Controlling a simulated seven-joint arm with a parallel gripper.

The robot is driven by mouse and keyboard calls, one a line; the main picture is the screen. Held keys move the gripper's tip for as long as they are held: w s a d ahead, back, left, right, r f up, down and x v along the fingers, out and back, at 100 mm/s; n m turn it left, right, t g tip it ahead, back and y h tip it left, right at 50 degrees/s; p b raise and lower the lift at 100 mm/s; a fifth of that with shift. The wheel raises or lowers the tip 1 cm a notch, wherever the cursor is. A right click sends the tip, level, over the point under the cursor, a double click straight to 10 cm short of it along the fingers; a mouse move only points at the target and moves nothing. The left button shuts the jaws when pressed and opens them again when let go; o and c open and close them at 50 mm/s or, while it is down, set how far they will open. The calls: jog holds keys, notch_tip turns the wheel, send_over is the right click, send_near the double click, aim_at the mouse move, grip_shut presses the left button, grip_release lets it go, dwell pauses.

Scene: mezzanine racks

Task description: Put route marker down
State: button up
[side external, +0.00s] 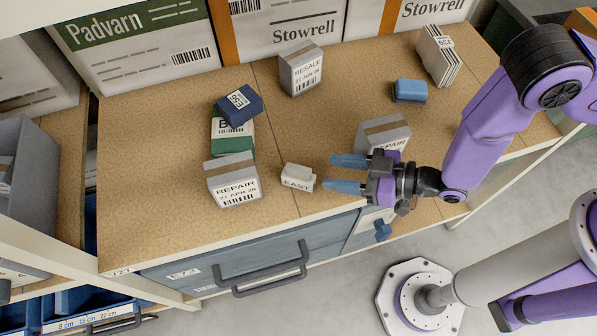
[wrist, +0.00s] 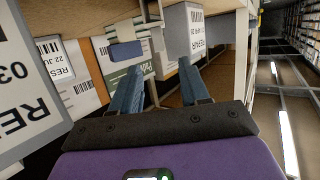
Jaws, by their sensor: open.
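The route marker (side external: 298,178) is a small white block with "EAST" on its front. It sits on the brown shelf board (side external: 160,180) near its front edge, with its lettering readable right way up. My gripper (side external: 328,172) has two blue fingers, spread and empty, pointing left. The fingertips are just right of the marker, with a small gap between. In the wrist view the open fingers (wrist: 162,66) reach towards several boxes; I cannot clearly make out the marker there.
A grey "REPAIR" box (side external: 233,181) stands left of the marker, and another (side external: 383,133) stands close behind my gripper. A blue box (side external: 238,104) rests on a green one (side external: 231,138). A grey drawer (side external: 250,248) is below the front edge. The board's left part is clear.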

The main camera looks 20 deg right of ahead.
aim_at(306, 170)
jog(key=shift+f+x, duration=0.15)
jog(key=shift+x, duration=1.7)
jog(key=shift+f+x, duration=0.2)
jog(key=shift+x, duration=1.7)
jog(key=shift+s+d, duration=0.1)
grip_shut()
